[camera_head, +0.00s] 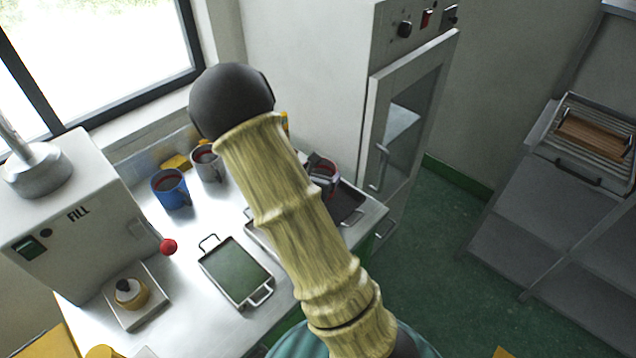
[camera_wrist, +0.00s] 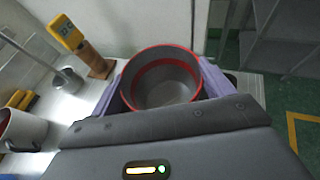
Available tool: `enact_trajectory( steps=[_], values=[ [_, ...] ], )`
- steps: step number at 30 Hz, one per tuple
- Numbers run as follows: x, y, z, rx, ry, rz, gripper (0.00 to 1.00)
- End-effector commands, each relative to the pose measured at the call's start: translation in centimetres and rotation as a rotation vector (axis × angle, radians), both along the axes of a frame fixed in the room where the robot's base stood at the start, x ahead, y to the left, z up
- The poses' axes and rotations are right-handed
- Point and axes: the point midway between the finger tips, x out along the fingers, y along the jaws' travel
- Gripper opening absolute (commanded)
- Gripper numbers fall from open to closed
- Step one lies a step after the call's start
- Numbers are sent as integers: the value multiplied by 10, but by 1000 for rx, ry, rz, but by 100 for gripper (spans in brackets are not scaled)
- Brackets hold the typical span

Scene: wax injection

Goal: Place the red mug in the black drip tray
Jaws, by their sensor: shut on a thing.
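The red mug (camera_wrist: 160,72) is upright between the two purple fingers of my gripper (camera_wrist: 163,82) in the wrist view. Its rim is red, its inside is grey with a red band, and it looks empty. My gripper is shut on it. In the head view the red mug (camera_head: 329,180) shows only partly beside my forearm. The black drip tray (camera_head: 350,203) lies at the right end of the steel counter, partly hidden by my arm. The mug appears over or at the tray's back part; I cannot tell whether it touches the tray.
A blue mug (camera_head: 170,188) and a grey mug (camera_head: 206,163) stand at the counter's back. A green-bottomed tray (camera_head: 236,272) lies left of my arm, near the FILL machine (camera_head: 75,225). A glass-door cabinet (camera_head: 412,120) stands close behind the counter's right end.

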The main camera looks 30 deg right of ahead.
Motion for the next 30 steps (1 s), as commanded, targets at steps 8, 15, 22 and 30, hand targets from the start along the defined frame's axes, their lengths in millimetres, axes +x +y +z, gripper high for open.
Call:
enact_trajectory(
  steps=[8,15,22,30],
  values=[
    [0,0,-33,-1,2,0,42],
    [0,0,-37,1,-1,0,42],
    [0,-1,-41,0,0,-1,42],
    [-1,-1,-40,1,0,-1,100]
  ],
)
